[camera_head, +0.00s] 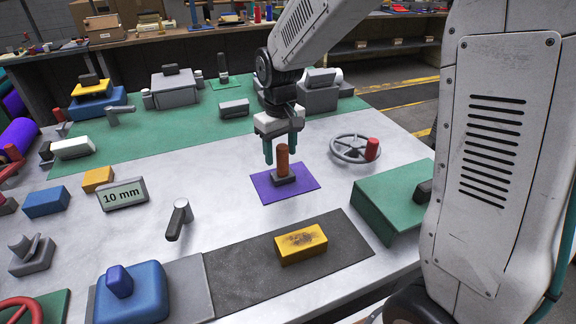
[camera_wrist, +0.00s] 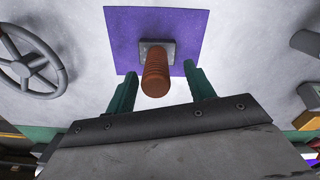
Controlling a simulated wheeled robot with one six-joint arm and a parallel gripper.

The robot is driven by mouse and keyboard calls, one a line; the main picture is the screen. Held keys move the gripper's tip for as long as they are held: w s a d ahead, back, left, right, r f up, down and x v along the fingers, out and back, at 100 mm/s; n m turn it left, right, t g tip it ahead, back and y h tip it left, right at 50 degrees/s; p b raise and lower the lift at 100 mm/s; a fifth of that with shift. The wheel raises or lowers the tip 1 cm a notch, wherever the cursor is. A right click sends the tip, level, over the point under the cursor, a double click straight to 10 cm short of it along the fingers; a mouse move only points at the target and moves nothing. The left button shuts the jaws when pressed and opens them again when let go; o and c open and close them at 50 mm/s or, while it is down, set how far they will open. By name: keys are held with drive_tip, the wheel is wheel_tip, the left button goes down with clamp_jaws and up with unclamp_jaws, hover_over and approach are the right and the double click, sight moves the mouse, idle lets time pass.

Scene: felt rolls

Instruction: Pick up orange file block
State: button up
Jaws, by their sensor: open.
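An upright ribbed orange-brown handle (camera_head: 282,160) on a dark grey block base (camera_head: 285,180) stands on a purple felt square (camera_head: 263,189); it looks like the orange file block. My gripper (camera_head: 281,156) is above it, pointing down, with teal fingers apart and empty. In the wrist view the handle (camera_wrist: 156,72) and its base (camera_wrist: 170,48) show ahead of my gripper (camera_wrist: 161,70). The upper handle appears between the two fingers, with a gap on each side. I cannot tell exactly how deep it sits between them.
A grey handwheel with a red knob (camera_head: 371,149) lies right of the purple felt. A green box (camera_head: 390,195) is further right. A yellow block (camera_head: 301,243) sits on a dark mat in front. A small orange block (camera_head: 97,179) and a "10 mm" block (camera_head: 123,194) are left.

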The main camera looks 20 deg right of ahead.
sight(282, 161)
drive_tip(key=shift+d+f, duration=0.15)
drive_tip(key=shift+f, duration=1.8)
drive_tip(key=c, duration=1.2)
drive_tip(key=shift+o, duration=0.3)
drive_tip(key=shift+r, duration=0.1)
wheel_tip(282, 161, up, 10)
drive_tip(key=shift+f, duration=0.1)
